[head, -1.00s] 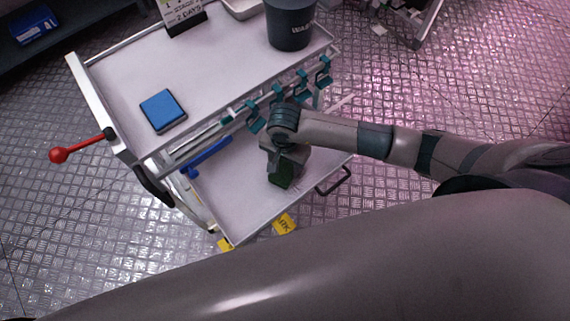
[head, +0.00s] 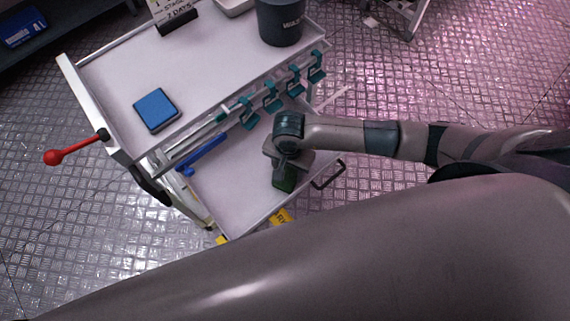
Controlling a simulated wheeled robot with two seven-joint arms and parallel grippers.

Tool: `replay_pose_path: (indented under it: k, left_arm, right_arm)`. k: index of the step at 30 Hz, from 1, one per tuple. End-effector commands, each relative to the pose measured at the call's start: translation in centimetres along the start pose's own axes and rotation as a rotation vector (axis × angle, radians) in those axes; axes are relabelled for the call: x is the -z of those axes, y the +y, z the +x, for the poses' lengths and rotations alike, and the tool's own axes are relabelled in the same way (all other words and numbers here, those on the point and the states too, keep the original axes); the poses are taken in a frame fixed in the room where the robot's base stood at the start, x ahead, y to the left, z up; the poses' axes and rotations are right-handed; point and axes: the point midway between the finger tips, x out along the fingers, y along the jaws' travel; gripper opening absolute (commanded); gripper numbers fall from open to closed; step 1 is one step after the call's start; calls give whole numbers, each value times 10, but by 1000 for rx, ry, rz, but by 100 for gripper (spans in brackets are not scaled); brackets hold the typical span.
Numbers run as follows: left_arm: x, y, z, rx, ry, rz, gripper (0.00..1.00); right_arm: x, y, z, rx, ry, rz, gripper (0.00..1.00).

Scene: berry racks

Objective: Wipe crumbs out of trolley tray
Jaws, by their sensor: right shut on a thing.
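The trolley's lower tray (head: 228,200) is a pale shelf that sticks out below the upper shelf. My right gripper (head: 285,174) points down over the right part of this tray. It is shut on a dark green block-like thing (head: 284,184), which is low at the tray surface; I cannot tell whether it touches. The gripper hides part of the block and the tray behind it. No crumbs can be made out at this size. My left gripper is not in view.
The trolley's upper shelf (head: 190,68) holds a blue pad (head: 156,109), a dark bin (head: 281,22) and a sign (head: 174,14). Teal hooks (head: 270,97) hang along its edge above the tray. A blue handle (head: 202,151), black tray handle (head: 328,175) and red-knobbed lever (head: 54,157) stick out.

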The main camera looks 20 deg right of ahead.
Motion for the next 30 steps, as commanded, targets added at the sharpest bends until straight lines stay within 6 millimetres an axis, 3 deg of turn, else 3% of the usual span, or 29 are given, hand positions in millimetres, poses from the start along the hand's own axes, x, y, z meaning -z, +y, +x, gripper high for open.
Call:
replay_pose_path:
  k: [14,30]
  left_arm:
    - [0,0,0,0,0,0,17]
    - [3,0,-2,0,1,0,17]
  right_arm:
    - [-1,4,0,-1,0,-1,13]
    - [-19,41,5,-17,-6,-7,14]
